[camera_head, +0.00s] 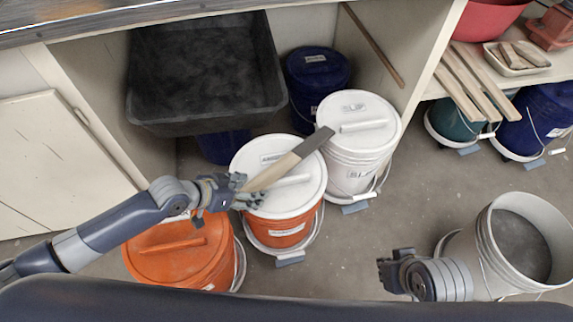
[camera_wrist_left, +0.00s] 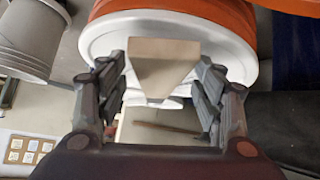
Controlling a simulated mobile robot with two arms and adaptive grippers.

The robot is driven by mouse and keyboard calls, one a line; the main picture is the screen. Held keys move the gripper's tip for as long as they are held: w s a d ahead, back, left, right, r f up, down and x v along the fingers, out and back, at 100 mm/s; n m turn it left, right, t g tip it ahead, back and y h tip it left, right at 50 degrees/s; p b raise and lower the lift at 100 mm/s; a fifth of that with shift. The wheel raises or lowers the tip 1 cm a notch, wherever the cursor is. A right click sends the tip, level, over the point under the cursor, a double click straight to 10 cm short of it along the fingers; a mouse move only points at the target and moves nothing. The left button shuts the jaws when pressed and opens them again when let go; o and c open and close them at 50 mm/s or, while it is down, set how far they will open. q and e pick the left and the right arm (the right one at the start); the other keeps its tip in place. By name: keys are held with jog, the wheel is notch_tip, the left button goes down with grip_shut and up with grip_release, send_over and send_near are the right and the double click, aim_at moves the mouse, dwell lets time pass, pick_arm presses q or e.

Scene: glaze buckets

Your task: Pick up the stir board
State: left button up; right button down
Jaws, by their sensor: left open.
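The stir board (camera_head: 272,173) lies slanted over the white lid (camera_head: 257,146) of an orange bucket (camera_head: 282,230). It has a pale wooden end and a dark grey end pointing up and right. My left gripper (camera_head: 246,191) is at the pale end, at the lid's left edge. In the left wrist view my left gripper (camera_wrist_left: 163,72) is open, and the pale board end (camera_wrist_left: 165,63) shows between its fingers; I cannot tell whether they touch it. My right gripper (camera_head: 388,272) is at the lower right, away from the board; its fingers are too unclear to read.
A white lidded bucket (camera_head: 353,155) stands right of the orange one, with a blue bucket (camera_head: 317,75) behind. Another orange bucket (camera_head: 180,255) is below my left arm. A black tub (camera_head: 205,75) is at the back. An open grey-filled bucket (camera_head: 480,250) stands beside my right gripper.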

pick_arm(q)
jog(key=shift+w+d+f, duration=0.1)
jog(key=shift+d+f, duration=0.05)
grip_shut()
